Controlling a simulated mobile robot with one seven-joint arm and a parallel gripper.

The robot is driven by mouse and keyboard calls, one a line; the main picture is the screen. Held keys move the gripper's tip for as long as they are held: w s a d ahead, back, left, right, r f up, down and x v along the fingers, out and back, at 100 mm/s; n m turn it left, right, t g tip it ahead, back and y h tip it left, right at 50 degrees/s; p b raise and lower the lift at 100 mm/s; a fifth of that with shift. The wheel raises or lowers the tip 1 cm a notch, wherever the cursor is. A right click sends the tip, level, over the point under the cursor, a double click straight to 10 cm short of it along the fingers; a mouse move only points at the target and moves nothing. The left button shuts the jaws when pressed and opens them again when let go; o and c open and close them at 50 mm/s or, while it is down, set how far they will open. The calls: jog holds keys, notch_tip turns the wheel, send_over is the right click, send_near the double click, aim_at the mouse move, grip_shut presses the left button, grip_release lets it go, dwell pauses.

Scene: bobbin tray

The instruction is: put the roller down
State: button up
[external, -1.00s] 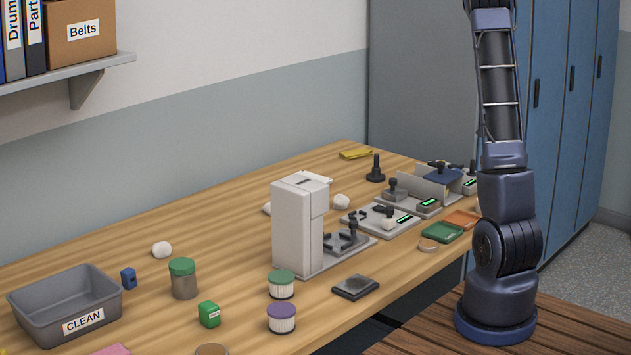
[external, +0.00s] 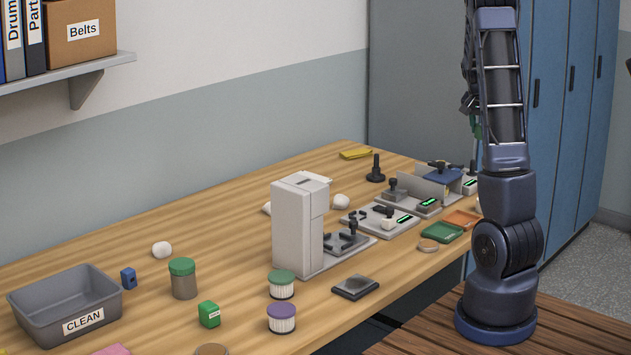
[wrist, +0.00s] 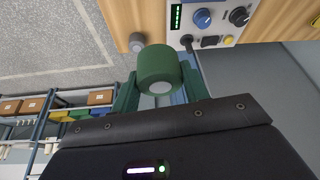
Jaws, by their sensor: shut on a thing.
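The roller (wrist: 160,68) is a dark green cylinder with a pale round end. In the wrist view it sits between the green fingers of my gripper (wrist: 158,88), which is shut on it. In the external view my gripper (external: 472,105) is high up, partly hidden behind my own arm, above the far right end of the workbench. A bit of green (external: 476,129) shows at its lower end; I cannot tell there whether it is finger or roller.
A control panel (wrist: 222,22) with knobs lies close to the roller in the wrist view. A green tray (external: 442,233), an orange tray (external: 461,219) and several grey fixtures crowd the bench's right end. A grey CLEAN bin (external: 65,303) stands far left. The middle left bench has free room.

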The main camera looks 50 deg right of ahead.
jog(key=w+a+n+t, duration=0.2)
jog(key=w+a+n, duration=0.3)
jog(key=w+a, duration=1.85)
jog(key=w+a+n+y, duration=0.1)
jog(key=w+a+n, duration=0.1)
jog(key=a, duration=1)
jog(key=w+a+n+y, duration=0.1)
jog(key=w+a, duration=0.2)
jog(key=a, duration=1)
jog(key=n+t+y, duration=0.1)
jog(key=n, duration=0.4)
send_over(218, 275)
jog(key=s, duration=0.1)
jog(key=shift+t, duration=0.3)
jog(key=f, duration=1.9)
jog(key=shift+s+a+f, duration=0.15)
jog(key=shift+s+f, duration=0.05)
jog(key=shift+f, duration=0.2)
jog(key=o, duration=0.7)
jog(key=shift+f, duration=0.15)
jog(key=shift+c, duration=0.2)
jog(key=o, duration=0.4)
jog(key=shift+c, duration=0.2)
